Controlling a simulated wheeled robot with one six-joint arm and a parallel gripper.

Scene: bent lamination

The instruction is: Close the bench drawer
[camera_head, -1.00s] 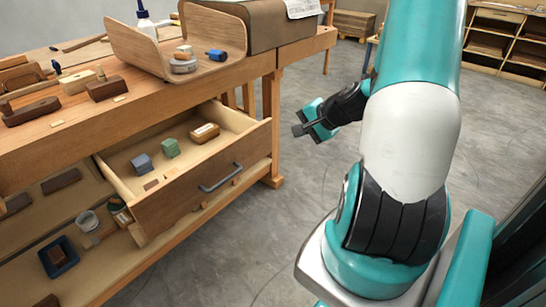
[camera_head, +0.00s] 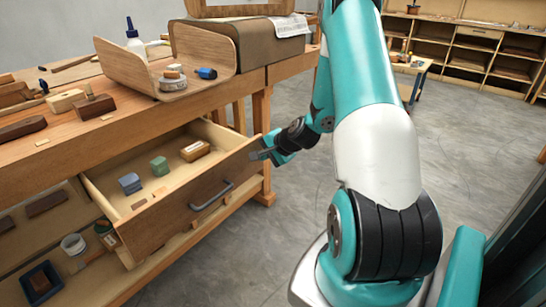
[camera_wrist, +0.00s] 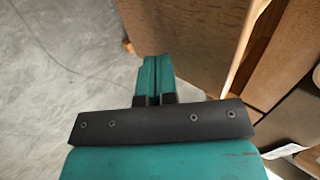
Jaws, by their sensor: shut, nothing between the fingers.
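Inside lie a blue block (camera_head: 130,183), a green block (camera_head: 159,166) and a wooden piece with a pale label (camera_head: 195,150). My gripper (camera_head: 262,154) is shut and empty, close to the right end of the drawer front, well right of the handle. In the wrist view my gripper (camera_wrist: 154,78) points along a brown wooden face (camera_wrist: 178,40) at the right. Whether it touches the wood I cannot tell.
A bent wooden lamination (camera_head: 128,70) stands on the bench top beside a glue bottle (camera_head: 135,42). A lower shelf holds a blue tray (camera_head: 40,283) and a white pot (camera_head: 73,244). Grey floor (camera_head: 285,225) is open in front of the drawer.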

